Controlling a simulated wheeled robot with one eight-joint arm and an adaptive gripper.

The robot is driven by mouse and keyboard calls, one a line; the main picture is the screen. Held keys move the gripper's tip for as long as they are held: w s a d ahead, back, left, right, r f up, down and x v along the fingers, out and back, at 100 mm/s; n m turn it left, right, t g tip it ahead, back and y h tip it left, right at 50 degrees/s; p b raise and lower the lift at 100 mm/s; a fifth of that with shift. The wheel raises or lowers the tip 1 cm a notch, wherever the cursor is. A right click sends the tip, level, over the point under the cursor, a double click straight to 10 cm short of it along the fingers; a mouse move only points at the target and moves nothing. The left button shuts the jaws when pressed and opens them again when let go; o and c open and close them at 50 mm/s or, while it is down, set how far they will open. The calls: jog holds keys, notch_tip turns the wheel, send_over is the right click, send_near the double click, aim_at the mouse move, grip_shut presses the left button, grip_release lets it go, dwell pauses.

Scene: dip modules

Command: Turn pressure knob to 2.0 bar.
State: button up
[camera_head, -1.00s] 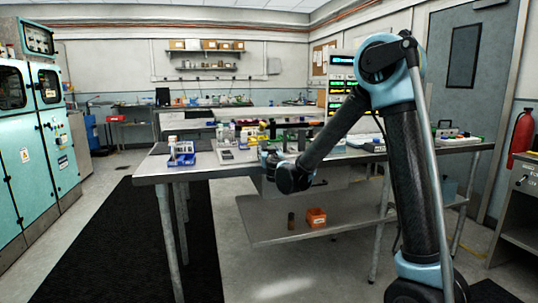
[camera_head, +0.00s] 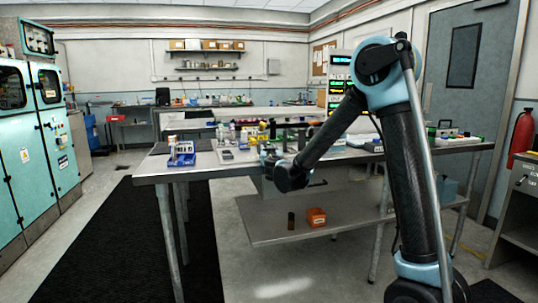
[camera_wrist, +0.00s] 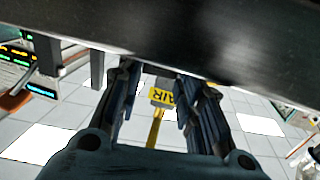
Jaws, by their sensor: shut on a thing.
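My gripper (camera_wrist: 158,76) shows in the wrist view with its two dark fingers apart around a narrow gap. Their tips reach up to the underside of a broad dark edge. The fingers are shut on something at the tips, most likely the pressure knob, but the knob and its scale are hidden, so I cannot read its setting. A yellow sign reading "AIR" (camera_wrist: 160,97) on a yellow post shows between the fingers.
The workbench top is crowded with small items, including a blue bin (camera_head: 181,160) at its left end. An orange bin (camera_head: 316,217) and a dark cylinder (camera_head: 291,221) stand on the lower shelf. The floor left of the bench, with a black mat (camera_head: 110,250), is clear.

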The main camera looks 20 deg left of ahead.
jog(key=shift+a+h, duration=0.1)
jog(key=shift+h, duration=0.2)
jog(key=m+h, duration=0.1)
jog(key=h, duration=0.1)
jog(key=a+m+t+h, duration=0.1)
jog(key=m+h, duration=0.1)
jog(key=shift+s+h, duration=0.15)
jog(key=shift+h, duration=0.15)
jog(key=shift+a+m+h, duration=0.2)
jog(key=shift+m+h, duration=0.95)
jog(key=shift+h, duration=0.5)
jog(key=shift+a+m+h, duration=0.2)
jog(key=shift+m+h, duration=0.95)
jog(key=shift+h, duration=0.5)
jog(key=o, duration=1.1)
jog(key=shift+c, duration=0.2)
jog(key=shift+d, duration=0.1)
